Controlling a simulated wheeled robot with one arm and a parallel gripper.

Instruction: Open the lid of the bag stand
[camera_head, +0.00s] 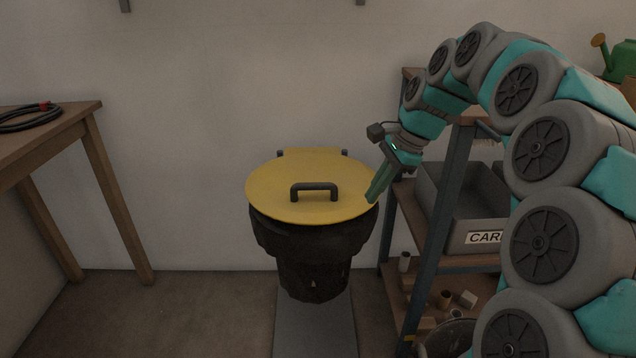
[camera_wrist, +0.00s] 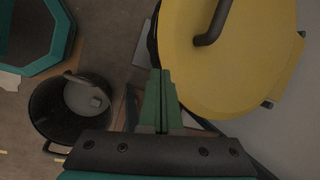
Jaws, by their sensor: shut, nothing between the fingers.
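The bag stand has a round yellow lid (camera_head: 270,183) with a dark bar handle (camera_head: 314,187) on top. The lid lies flat and closed over a black bag (camera_head: 312,255). A hinge bracket shows at the lid's back edge, by the wall. My gripper (camera_head: 372,198) is shut and empty, pointing down at the lid's right edge. In the wrist view, the green fingers (camera_wrist: 160,78) are together beside the rim of the yellow lid (camera_wrist: 230,75), and the handle (camera_wrist: 213,24) is farther in. I cannot tell whether the fingers touch the rim.
A shelf unit with a grey bin (camera_head: 462,205) stands close on the right, behind my arm. A black bucket (camera_wrist: 45,110) is in the wrist view. A wooden table (camera_head: 75,125) with a coiled cable (camera_head: 28,117) stands at left. The floor between table and stand is clear.

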